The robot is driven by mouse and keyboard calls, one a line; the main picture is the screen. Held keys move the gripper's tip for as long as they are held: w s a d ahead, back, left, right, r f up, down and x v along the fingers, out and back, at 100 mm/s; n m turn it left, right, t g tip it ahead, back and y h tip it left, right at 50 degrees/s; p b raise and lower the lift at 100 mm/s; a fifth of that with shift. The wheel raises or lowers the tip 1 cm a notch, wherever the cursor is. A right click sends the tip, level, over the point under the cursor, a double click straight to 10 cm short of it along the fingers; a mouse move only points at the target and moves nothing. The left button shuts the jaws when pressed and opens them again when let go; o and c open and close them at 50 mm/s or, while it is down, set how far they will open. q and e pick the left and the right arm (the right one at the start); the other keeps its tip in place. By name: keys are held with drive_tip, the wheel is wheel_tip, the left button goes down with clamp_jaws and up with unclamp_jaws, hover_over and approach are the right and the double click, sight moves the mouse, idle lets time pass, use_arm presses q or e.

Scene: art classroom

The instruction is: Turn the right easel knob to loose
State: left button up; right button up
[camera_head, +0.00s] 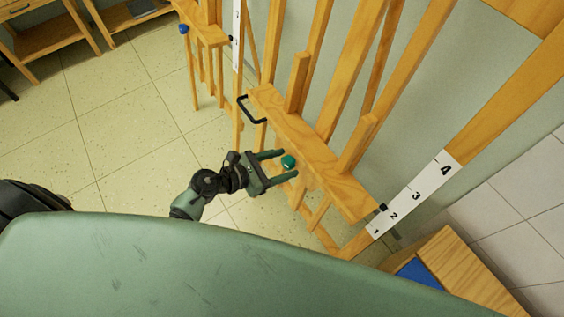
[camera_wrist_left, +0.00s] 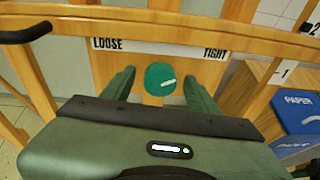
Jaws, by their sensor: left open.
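The green knob (camera_head: 288,162) sits on the front of the right easel (camera_head: 325,165), below its wooden ledge. In the left wrist view the knob (camera_wrist_left: 160,79) has a white mark on its right part, toward TIGHT. A white label strip (camera_wrist_left: 160,47) above it reads LOOSE at left and TIGHT at right. My left gripper (camera_head: 287,165) is open, with its two fingers on either side of the knob. In the left wrist view the gripper (camera_wrist_left: 160,88) shows gaps between both fingers and the knob. My right gripper is not in view.
A black handle (camera_head: 246,110) sticks out at the ledge's left end; it also shows in the wrist view (camera_wrist_left: 25,34). A numbered scale (camera_head: 415,195) runs along the right post. A wooden box with a blue PAPER bin (camera_wrist_left: 295,115) stands at right. Another easel has a blue knob (camera_head: 183,29).

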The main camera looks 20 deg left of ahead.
use_arm(q)
clamp_jaws()
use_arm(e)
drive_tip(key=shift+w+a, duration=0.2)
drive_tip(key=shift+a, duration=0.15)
